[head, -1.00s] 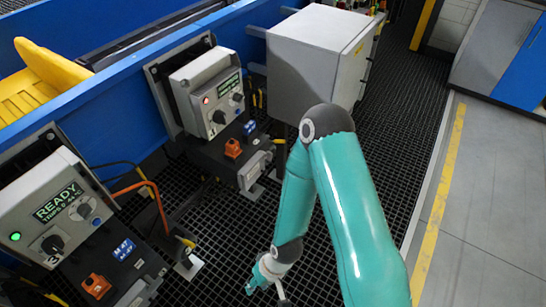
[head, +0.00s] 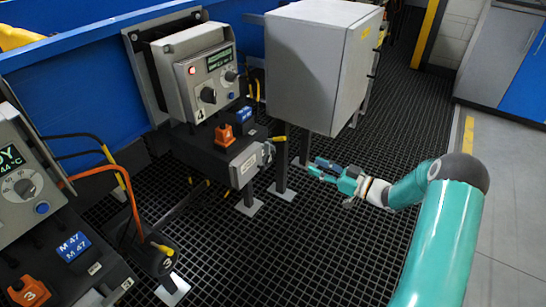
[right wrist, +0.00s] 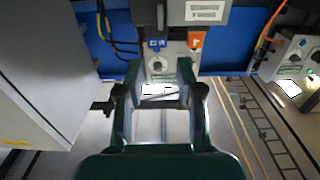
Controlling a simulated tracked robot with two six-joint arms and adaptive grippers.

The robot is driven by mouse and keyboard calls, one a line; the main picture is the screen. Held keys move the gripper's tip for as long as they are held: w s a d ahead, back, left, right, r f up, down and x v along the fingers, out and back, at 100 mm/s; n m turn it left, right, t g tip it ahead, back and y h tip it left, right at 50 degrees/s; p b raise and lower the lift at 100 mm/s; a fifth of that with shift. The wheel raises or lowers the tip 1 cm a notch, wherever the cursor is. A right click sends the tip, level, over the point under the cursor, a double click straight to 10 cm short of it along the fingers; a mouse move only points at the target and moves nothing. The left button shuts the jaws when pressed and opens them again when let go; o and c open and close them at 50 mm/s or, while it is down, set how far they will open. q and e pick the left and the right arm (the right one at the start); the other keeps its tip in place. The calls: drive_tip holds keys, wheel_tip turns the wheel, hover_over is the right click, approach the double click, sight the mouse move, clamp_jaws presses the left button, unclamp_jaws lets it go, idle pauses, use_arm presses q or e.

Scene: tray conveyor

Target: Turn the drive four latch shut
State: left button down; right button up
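Drive four is the dark box (head: 215,150) under the grey control panel (head: 200,75) marked 4, left of centre in the head view. A small metal latch (head: 268,153) sits at the right end of its front face, beside a white label. Its exact angle is too small to tell. In the right wrist view the drive's label (right wrist: 205,11) is at the top. My right gripper (head: 317,168) is right of the latch and apart from it, pointing left towards the drive. Its fingers (right wrist: 166,72) are spread with nothing between them. My left gripper is not in view.
A large grey cabinet (head: 318,65) on legs stands just behind and right of drive four, close to my right gripper. Drive three's panel (head: 25,180) and cables are at the left. The dark grating floor (head: 290,250) in front is clear.

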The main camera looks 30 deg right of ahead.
sight(267, 148)
drive_tip(key=b+x, duration=0.1)
drive_tip(key=x, duration=1.5)
drive_tip(key=shift+w+a, duration=0.2)
drive_tip(key=shift+r, duration=0.1)
drive_tip(key=shift+c, duration=0.3)
clamp_jaws()
